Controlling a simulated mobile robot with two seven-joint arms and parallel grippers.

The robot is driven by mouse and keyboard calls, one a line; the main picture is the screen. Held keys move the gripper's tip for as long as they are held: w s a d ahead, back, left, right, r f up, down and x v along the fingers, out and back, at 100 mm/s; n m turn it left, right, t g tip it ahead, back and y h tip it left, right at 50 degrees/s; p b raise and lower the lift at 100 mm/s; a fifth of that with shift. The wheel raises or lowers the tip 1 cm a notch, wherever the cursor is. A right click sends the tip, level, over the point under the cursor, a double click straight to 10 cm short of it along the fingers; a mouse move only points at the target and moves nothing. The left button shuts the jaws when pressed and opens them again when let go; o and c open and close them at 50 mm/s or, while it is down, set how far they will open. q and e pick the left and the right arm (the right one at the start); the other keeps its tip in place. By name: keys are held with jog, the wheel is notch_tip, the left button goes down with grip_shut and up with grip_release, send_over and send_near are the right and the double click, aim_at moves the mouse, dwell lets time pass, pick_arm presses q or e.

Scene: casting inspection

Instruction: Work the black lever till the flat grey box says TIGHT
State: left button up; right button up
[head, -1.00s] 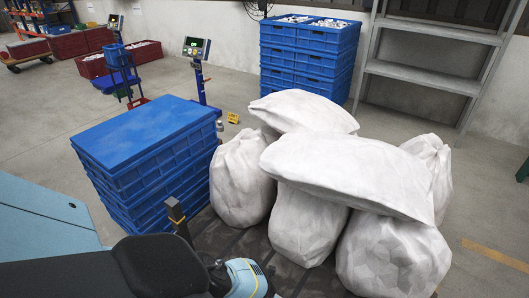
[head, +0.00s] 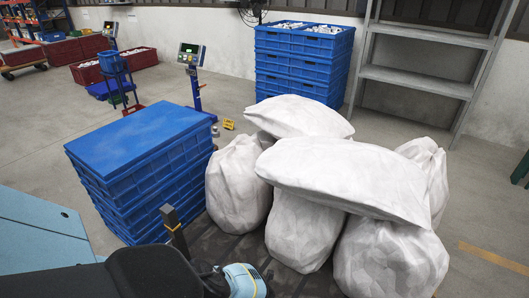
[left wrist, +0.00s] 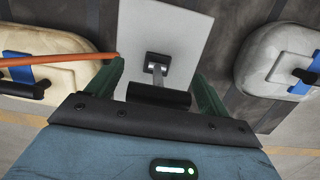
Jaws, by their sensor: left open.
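In the left wrist view a light grey flat plate (left wrist: 176,28) lies ahead of my left gripper. A black bar (left wrist: 158,96), which looks like the lever, sits on a small metal bracket (left wrist: 157,62) at the plate's near edge. My left gripper (left wrist: 162,82) is open, with one green finger on each side of the black bar. I cannot tell whether either finger touches it. No flat grey box with readable wording shows. The head view shows neither the lever nor my gripper fingers. My right gripper is in neither view.
In the head view, blue crates (head: 140,140) and white sacks (head: 340,178) crowd the middle. Clear floor (head: 490,190) lies to the right.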

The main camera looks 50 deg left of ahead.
pick_arm(q)
jog(key=shift+r, duration=0.1)
jog(key=r+p, duration=0.6)
jog(key=shift+s+d+r+p, duration=0.1)
jog(key=shift+s+p, duration=0.2)
jog(key=shift+s+r+p, duration=0.2)
jog(key=shift+r+p, duration=0.5)
jog(key=shift+p, duration=0.05)
